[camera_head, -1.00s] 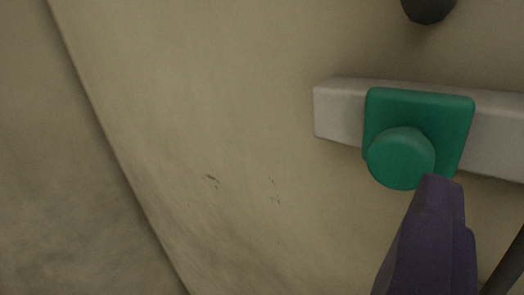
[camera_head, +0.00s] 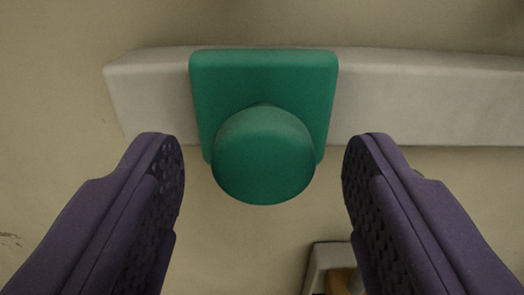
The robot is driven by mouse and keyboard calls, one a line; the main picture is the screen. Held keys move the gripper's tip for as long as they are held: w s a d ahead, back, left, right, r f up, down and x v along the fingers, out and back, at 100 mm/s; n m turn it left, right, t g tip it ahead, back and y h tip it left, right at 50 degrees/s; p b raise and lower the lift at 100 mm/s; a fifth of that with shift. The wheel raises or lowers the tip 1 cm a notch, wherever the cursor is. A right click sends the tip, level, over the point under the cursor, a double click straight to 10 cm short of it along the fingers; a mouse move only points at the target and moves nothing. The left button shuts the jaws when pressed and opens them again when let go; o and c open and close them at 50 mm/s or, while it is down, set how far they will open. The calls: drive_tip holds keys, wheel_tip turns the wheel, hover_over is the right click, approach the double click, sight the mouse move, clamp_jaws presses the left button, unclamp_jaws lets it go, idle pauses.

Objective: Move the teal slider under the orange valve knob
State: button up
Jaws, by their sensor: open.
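The teal slider (camera_head: 263,85) is a square plate with a round knob (camera_head: 263,155) sticking out towards me. It sits on a pale horizontal rail (camera_head: 430,100), near the rail's left end. My gripper (camera_head: 263,160) is open, with one purple finger on each side of the knob. There is a gap between each fingertip and the knob, and neither finger appears to touch it. No orange valve knob can be identified in this view.
A pale framed part with an orange-brown piece (camera_head: 343,280) shows at the bottom edge, partly hidden by the right finger. The rail runs clear to the right of the slider. The beige wall (camera_head: 60,130) is bare at the left.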

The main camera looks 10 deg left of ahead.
clamp_jaws()
drive_tip(key=w+d+b, duration=0.3)
drive_tip(key=d+b, duration=0.9)
drive_tip(key=d, duration=0.3)
drive_tip(key=shift+w+d, duration=0.35)
unclamp_jaws()
